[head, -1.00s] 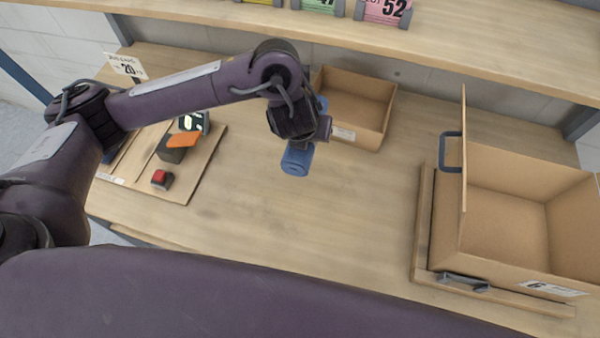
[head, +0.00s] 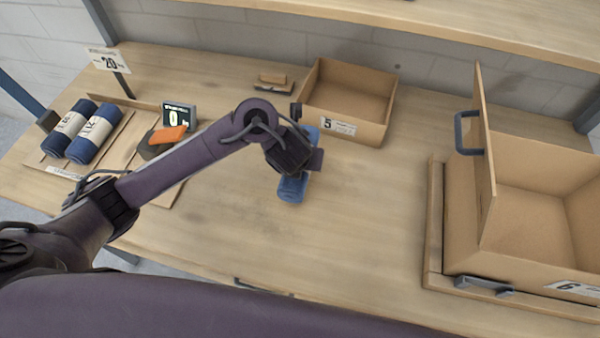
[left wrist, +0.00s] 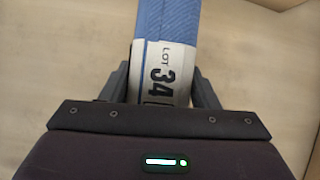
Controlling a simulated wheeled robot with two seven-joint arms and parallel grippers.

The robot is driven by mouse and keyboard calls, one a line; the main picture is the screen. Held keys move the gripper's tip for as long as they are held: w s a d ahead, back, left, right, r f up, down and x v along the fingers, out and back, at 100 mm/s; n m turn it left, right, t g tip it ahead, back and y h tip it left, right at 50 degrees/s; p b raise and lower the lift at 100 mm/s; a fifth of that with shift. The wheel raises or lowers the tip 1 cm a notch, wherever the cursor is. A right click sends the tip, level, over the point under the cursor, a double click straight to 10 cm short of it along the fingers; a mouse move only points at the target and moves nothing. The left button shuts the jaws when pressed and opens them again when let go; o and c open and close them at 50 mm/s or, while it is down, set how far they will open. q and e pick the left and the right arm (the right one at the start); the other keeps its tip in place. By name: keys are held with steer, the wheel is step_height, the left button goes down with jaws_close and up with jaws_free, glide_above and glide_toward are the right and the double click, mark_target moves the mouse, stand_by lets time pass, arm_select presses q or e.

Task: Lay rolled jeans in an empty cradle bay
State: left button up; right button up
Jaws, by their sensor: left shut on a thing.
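My left gripper (head: 300,168) is shut on a blue jeans roll (head: 291,190), held over the middle of the bench. In the left wrist view the roll (left wrist: 170,18) runs between the two fingers (left wrist: 165,88), its pale band reading LOT 34. A pale wooden cradle board (head: 64,172) lies at the left of the bench. Two banded blue rolls (head: 66,126) (head: 92,141) lie side by side on it. The board to their right is partly hidden by my left arm, so I cannot tell its bays apart there. My right gripper is not in view.
A digital display (head: 180,115) and an orange piece (head: 167,134) stand beside the rolls, with a "20" sign (head: 108,60) behind. An open box marked 5 (head: 340,128) stands behind my gripper. A larger open box marked 6 (head: 530,205) fills the right.

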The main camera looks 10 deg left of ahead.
arm_select(q)
step_height(320, 180, down, 4)
steer(key=shift+r+b, duration=0.1)
steer(key=shift+b, duration=0.8)
steer(key=shift+f, duration=0.3)
steer(key=o, duration=1.2)
steer(key=shift+o, duration=0.2)
steer(key=shift+r, duration=0.1)
